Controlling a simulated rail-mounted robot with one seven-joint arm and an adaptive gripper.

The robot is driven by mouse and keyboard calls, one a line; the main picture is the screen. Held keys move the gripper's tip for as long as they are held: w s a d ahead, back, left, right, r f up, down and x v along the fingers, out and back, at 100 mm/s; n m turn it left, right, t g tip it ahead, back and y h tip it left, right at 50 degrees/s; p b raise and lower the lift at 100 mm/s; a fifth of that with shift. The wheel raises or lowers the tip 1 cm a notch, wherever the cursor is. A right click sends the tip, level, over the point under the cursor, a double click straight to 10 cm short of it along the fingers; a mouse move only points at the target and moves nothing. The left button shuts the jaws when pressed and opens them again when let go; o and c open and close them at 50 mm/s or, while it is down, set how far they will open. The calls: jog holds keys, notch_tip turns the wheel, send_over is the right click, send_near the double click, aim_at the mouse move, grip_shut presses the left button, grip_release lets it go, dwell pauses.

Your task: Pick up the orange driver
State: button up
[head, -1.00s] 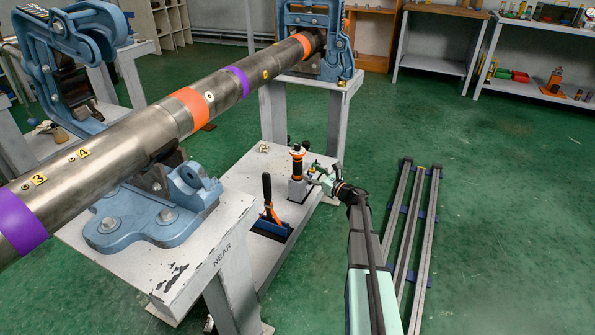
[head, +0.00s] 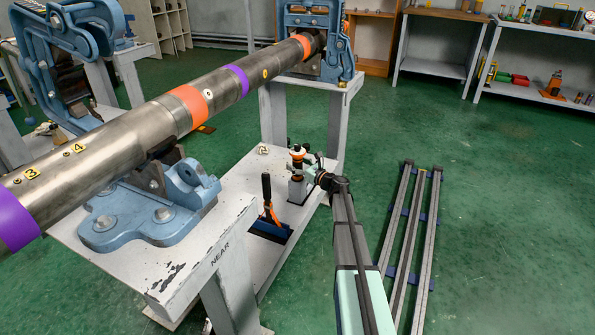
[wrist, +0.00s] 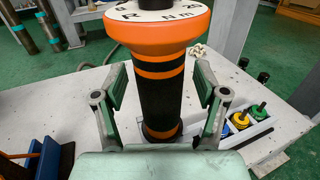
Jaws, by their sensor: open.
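The orange driver (wrist: 158,80) stands upright, a black cylinder with orange bands and a wide orange head with a white marked dial. In the head view the driver (head: 298,152) is on a small grey block (head: 297,190) on the low white shelf. My gripper (wrist: 160,88) is open in the wrist view, one green finger on each side of the black handle. Gaps show between the fingers and the handle, with no contact visible. In the head view my gripper is beside the driver, partly hidden by my wrist and small in the picture.
A blue-based tool with a black handle (head: 267,188) stands on the shelf left of the driver. A tray (wrist: 262,127) with coloured pieces lies to the right in the wrist view. The large pipe (head: 130,135) in blue vises runs above the shelf. Rails (head: 408,225) lie on the green floor.

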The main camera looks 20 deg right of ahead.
grip_shut()
jog(key=shift+r, duration=0.15)
notch_tip(320, 180, up, 18)
jog(key=p, duration=0.5)
dwell(0.4)
